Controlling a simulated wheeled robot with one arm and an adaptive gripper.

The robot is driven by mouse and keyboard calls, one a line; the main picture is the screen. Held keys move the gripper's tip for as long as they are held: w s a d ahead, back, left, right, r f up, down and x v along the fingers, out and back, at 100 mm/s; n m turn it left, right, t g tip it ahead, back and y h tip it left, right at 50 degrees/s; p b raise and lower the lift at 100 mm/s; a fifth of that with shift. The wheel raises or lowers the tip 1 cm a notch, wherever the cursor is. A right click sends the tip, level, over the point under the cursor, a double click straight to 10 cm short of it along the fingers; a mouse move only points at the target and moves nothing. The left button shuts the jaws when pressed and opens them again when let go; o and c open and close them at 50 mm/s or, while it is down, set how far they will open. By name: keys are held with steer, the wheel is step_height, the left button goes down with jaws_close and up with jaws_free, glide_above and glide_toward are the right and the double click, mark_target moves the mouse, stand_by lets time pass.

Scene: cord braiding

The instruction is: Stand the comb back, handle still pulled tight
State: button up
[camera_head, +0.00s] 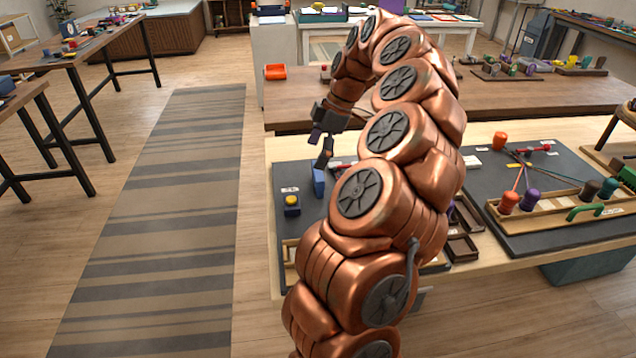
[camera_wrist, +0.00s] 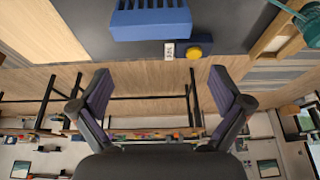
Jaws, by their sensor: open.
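The blue comb (camera_head: 319,181) is on the left dark mat, just below my gripper (camera_head: 321,146) in the head view. In the wrist view the comb (camera_wrist: 150,22) is at the top edge with its slotted side showing, apart from the fingers; part is cut off. My gripper (camera_wrist: 160,75) is open and empty, with its two purple-padded fingers wide apart. On the right board (camera_head: 540,235), several cords meet near a red piece (camera_head: 535,149). A green handle (camera_head: 585,212) is at the wooden rack; I cannot tell how tight the cords are.
A yellow knob on a dark base (camera_head: 291,203) stands close to the comb; the knob also shows in the wrist view (camera_wrist: 200,46). Orange (camera_head: 508,202) and purple (camera_head: 531,200) bobbins stand at the rack. A brown table (camera_head: 520,95) lies behind. My arm hides the middle.

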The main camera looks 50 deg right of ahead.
mark_target(319, 171)
steer(key=shift+s+d+f, duration=0.25)
steer(key=shift+d+f, duration=0.1)
steer(key=shift+d, duration=0.2)
steer(key=shift+s+d+f, duration=0.25)
steer(key=shift+d+f, duration=0.05)
steer(key=shift+d, duration=0.25)
steer(key=shift+f, duration=0.2)
steer(key=shift+p+x, duration=0.4)
steer(key=shift+x, duration=3.3)
steer(key=shift+c, duration=0.4)
steer(key=shift+r, duration=0.1)
steer(key=c, duration=0.8)
